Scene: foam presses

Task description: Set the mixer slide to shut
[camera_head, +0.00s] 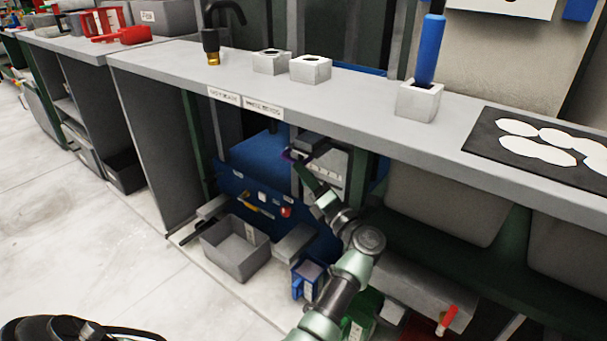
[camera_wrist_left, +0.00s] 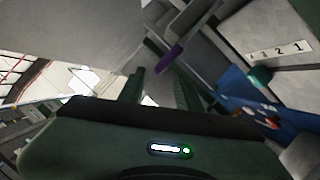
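Under the counter, a grey box (camera_head: 328,172) carries a pale plate with a row of numbers; the plate (camera_wrist_left: 281,50) shows in the left wrist view. A purple piece (camera_wrist_left: 168,58), perhaps the slide's handle, sits beside the box on a grey part; it also shows small in the head view (camera_head: 290,155). Its setting cannot be read. My left gripper (camera_head: 304,170) is at the box's left side. In the left wrist view its two green fingers (camera_wrist_left: 160,78) stand apart, with the purple piece just beyond their tips. Nothing shows between them. My right gripper is not in view.
The grey counter (camera_head: 370,105) overhangs the box. A blue cabinet (camera_head: 258,160) stands left of it, and a grey open bin (camera_head: 236,254) lies below. Grey blocks (camera_head: 310,68) and a blue-handled tool (camera_head: 430,48) stand on the counter. The floor at left is clear.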

